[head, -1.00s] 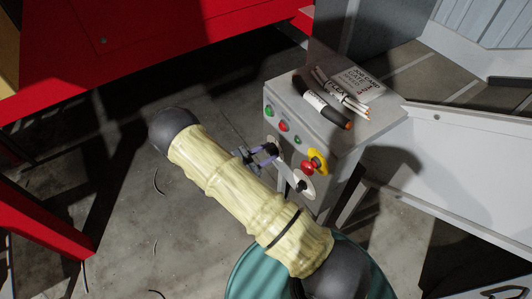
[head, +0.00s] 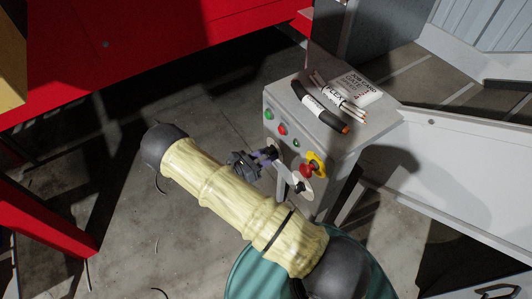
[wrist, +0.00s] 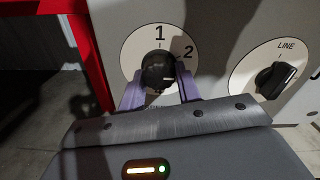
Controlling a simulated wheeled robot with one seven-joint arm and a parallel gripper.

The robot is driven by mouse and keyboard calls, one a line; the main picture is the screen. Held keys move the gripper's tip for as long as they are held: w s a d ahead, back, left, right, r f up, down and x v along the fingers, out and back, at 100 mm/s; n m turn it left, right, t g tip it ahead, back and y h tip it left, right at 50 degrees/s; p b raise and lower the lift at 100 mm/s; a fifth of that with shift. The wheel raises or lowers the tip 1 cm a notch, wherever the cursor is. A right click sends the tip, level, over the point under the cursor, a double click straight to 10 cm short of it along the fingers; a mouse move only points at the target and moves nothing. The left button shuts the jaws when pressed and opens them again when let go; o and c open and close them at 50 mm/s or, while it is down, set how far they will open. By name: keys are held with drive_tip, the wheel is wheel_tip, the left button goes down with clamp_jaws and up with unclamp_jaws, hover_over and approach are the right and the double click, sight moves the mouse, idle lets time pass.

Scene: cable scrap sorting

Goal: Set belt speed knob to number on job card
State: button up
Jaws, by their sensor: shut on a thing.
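The belt speed knob (wrist: 158,72) is black and sits on a round white dial (wrist: 133,50) with 1 at the top and 2 at the upper right; the dial's lower part is hidden. My gripper (wrist: 160,84) is shut on the knob, with a purple finger on each side. In the head view my gripper (head: 268,154) reaches the front of the grey control box (head: 330,150). The knob's pointer looks roughly upward, near 1, but is hard to read. The job card (head: 360,88) lies on the box top, its number too small to read for certain.
A second black knob (wrist: 276,79), marked LINE, is right of the held one. A red emergency button (head: 306,169) on yellow, and green and red buttons, are on the box front. Cable pieces (head: 325,108) lie beside the card. A teal drum (head: 245,275) stands below my arm.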

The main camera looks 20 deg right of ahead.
drive_tip(key=n+p, duration=0.1)
drive_tip(key=n, duration=0.4)
drive_tip(key=shift+r+n+p, duration=0.1)
drive_tip(key=shift+n+p, duration=0.25)
drive_tip(key=shift+n, duration=0.05)
drive_tip(key=o, duration=1)
drive_tip(key=shift+c, duration=0.2)
drive_tip(key=shift+s+a, duration=0.1)
drive_tip(key=b+v, duration=0.2)
drive_tip(key=v, duration=1.5)
drive_tip(key=shift+a, duration=0.15)
